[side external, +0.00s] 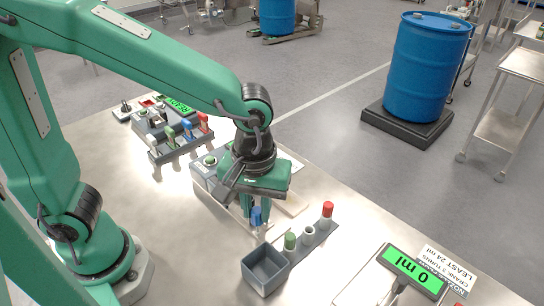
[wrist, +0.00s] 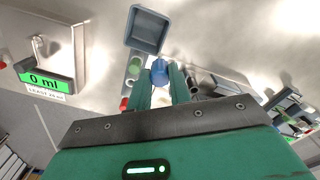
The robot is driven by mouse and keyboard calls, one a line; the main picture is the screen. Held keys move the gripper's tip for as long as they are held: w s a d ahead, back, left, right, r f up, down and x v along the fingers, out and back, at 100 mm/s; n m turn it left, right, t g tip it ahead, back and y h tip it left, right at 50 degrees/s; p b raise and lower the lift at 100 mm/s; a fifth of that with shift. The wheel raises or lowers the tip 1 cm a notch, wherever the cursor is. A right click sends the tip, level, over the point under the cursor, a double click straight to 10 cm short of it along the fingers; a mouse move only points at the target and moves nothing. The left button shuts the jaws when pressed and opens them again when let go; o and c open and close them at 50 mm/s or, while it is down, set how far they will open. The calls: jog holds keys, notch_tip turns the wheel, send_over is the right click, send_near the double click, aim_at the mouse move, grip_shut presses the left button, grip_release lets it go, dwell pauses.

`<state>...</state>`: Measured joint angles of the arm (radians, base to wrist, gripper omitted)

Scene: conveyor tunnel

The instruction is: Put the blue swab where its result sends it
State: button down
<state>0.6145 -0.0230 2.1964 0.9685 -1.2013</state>
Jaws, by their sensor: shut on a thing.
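My gripper (side external: 257,222) is shut on the blue swab (side external: 256,215), pointing down above the steel table. In the wrist view the swab's round blue top (wrist: 159,72) sits between the fingertips (wrist: 160,84). Its lower part is mostly hidden. A grey strip rack (side external: 318,240) stands just right of it, with a green-capped tube (side external: 290,241), a pale one (side external: 308,236) and a red-capped one (side external: 326,212). An open grey bin (side external: 266,270) stands in front of the swab. I cannot read a result for the swab.
A readout showing "0 ml" (side external: 413,268) stands at the right, with a printed sign (side external: 449,265) behind it. A rack (side external: 180,145) with several coloured swabs and a green "READY" screen (side external: 177,103) are at the back left. A low grey unit (side external: 204,172) stands behind my gripper.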

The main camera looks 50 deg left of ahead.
jog(key=s+d+f, duration=0.1)
jog(key=d+f, duration=0.2)
jog(key=d, duration=0.2)
jog(key=shift+s+f, duration=0.1)
jog(key=shift+f, duration=2.95)
jog(key=c, duration=1.2)
grip_release()
jog(key=shift+r, duration=0.15)
